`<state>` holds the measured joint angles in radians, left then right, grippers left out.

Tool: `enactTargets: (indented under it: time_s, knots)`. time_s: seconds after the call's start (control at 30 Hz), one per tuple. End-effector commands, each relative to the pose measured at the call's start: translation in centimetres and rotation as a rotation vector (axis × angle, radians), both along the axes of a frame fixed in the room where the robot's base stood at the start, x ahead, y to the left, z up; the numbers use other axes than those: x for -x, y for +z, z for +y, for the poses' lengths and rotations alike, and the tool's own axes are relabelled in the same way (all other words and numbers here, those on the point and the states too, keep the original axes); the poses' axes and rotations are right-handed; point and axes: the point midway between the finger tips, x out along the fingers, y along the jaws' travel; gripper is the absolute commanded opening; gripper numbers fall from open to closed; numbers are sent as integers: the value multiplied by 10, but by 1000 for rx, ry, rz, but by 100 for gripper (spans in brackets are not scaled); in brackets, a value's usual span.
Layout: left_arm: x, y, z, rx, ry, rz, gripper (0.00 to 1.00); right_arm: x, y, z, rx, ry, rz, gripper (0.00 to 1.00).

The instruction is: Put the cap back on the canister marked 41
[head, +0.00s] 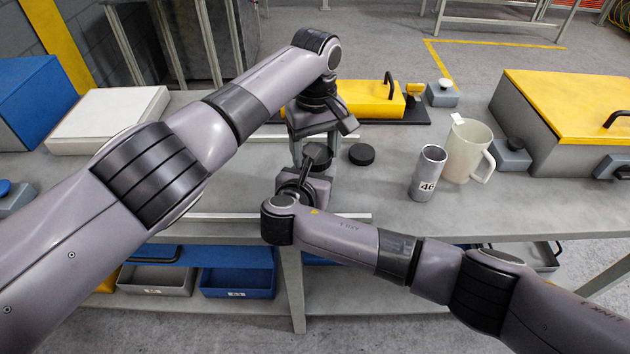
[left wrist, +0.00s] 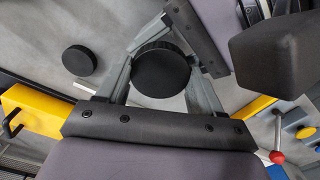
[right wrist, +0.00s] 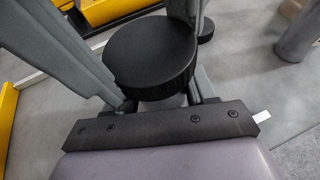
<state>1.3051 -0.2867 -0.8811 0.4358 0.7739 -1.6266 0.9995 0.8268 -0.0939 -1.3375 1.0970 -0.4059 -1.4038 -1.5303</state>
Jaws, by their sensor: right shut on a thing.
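A round black cap (left wrist: 161,70) sits between the fingers of my left gripper (head: 300,155). The fingers flank it closely. The cap also shows in the head view (head: 318,154) and large in the right wrist view (right wrist: 150,52). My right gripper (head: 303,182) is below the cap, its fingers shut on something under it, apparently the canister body. That body is nearly all hidden and no number 41 is readable. I cannot tell whether the cap is fully seated. A second black cap (head: 361,154) lies on the table. An uncapped grey canister marked 46 (head: 428,172) stands to the right.
A pale mug (head: 469,152) stands behind the canister marked 46. A yellow-lidded box (head: 575,95) fills the right end of the table. A yellow block (head: 366,99) lies behind my grippers, and a white box (head: 108,120) at left. Bare table lies around the loose cap.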

Motion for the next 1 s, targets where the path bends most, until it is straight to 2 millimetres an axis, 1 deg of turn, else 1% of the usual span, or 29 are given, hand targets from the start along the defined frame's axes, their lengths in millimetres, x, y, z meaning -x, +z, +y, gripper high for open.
enactTargets:
  time_s: [0.17,0.27,1.0]
  knots:
    - [0,1,-1,3,-26,-2,30,1,0,1,-1,4,0,0]
    - [0,1,-2,3,-116,-3,30,1,0,2,-1,4,0,0]
    - [1,0,-3,6,-1246,-5,30,1,0,2,-1,6,1,0]
